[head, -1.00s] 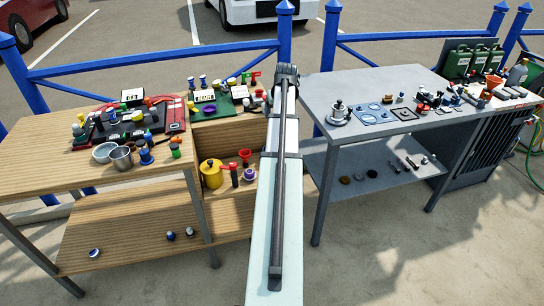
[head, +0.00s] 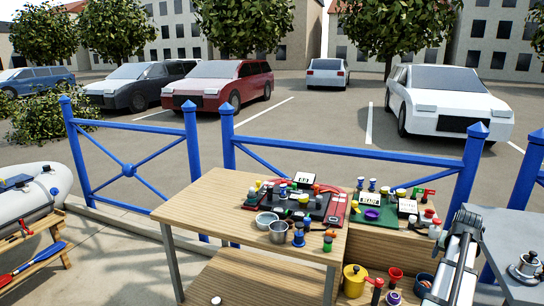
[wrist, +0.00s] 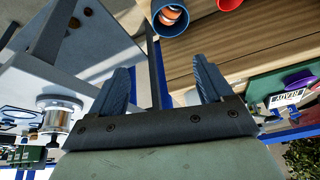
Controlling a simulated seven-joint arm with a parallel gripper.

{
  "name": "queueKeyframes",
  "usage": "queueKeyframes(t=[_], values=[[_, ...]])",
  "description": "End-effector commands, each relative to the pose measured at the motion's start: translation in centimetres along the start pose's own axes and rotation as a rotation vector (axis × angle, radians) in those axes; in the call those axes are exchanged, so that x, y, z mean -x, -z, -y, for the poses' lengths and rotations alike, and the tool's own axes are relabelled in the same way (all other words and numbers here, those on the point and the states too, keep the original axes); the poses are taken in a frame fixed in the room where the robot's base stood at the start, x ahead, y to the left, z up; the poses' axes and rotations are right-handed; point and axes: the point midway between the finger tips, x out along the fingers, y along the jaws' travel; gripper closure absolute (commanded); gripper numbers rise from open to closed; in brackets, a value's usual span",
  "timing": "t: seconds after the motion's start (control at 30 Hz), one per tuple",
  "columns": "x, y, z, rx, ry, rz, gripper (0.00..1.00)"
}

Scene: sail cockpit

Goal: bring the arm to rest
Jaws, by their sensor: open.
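My gripper (wrist: 163,85) is open in the wrist view, its two blue ribbed fingers apart with nothing between them. Beyond the fingers are the edge of the wooden bench and the gap beside the grey bench. In the head view my arm stands at the lower right, between the wooden bench (head: 200,200) and the grey bench (head: 500,240); the gripper itself cannot be made out there.
A yellow pot (head: 354,280) sits lower. A blue fence (head: 345,146) runs behind; an inflatable boat (head: 25,195) is at left.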

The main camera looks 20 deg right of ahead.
Motion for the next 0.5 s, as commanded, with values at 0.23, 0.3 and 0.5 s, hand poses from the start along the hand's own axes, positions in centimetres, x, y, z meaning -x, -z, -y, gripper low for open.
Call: queueKeyframes(t=[0.23, 0.3, 0.5], values=[[-5.3, -6.8, 2.2, -0.005, -0.003, 0.082, 0.20], [-7.0, -9.1, 3.5, 0.005, -0.001, 0.113, 0.20], [-11.5, -16.0, 7.7, 0.060, 0.007, 0.207, 0.20]])
